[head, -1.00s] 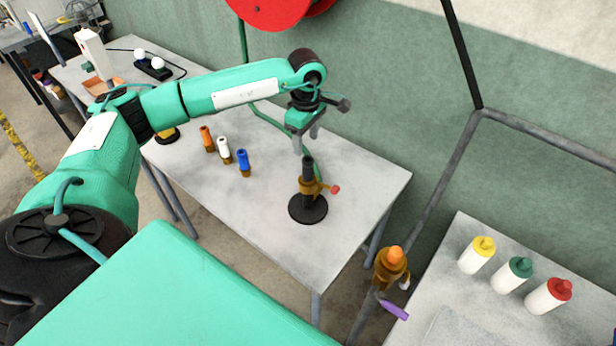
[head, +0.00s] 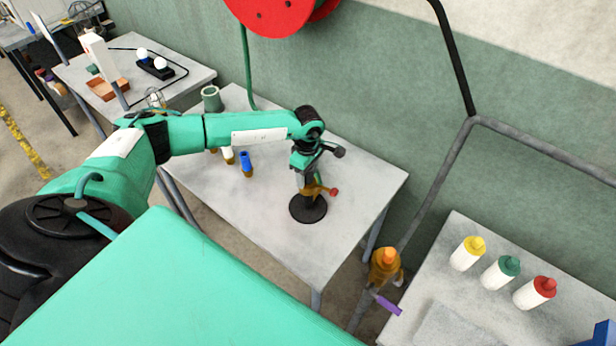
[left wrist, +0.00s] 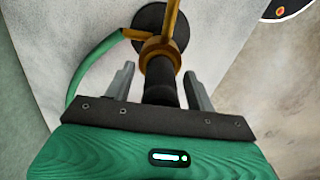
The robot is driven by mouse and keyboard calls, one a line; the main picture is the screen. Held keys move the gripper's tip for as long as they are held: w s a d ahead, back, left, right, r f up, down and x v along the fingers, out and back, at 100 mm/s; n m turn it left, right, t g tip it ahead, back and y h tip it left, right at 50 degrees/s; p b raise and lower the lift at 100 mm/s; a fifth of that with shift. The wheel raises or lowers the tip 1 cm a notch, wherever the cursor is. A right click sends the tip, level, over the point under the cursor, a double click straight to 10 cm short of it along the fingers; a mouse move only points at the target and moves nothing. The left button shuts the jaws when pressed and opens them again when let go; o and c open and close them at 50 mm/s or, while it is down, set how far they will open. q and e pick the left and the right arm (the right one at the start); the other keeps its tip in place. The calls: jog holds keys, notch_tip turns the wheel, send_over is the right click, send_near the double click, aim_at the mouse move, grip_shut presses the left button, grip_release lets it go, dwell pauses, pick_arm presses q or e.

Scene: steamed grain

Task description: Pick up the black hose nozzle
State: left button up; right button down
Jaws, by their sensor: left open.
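The black hose nozzle (left wrist: 161,88) stands upright out of a brass fitting (left wrist: 160,51) in the left wrist view. The fitting sits over a round black base (head: 308,209) on the grey table (head: 345,180), with a small red-tipped lever at its side. My left gripper (left wrist: 158,72) is open, with one grey finger on each side of the nozzle. A gap shows on both sides, so the fingers are not closed on it. In the head view my left gripper (head: 308,174) is low over the stand and mostly hides the nozzle. My right gripper is not in view.
A blue-topped piece (head: 246,164) and a white-topped one (head: 228,155) stand left on the table, close to my arm. A brass valve (head: 385,266) with a purple lever stands off the right table edge. Several capped bottles, including a red-capped one (head: 535,292), are further right.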

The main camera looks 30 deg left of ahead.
pick_arm(q)
jog(key=c, duration=1.2)
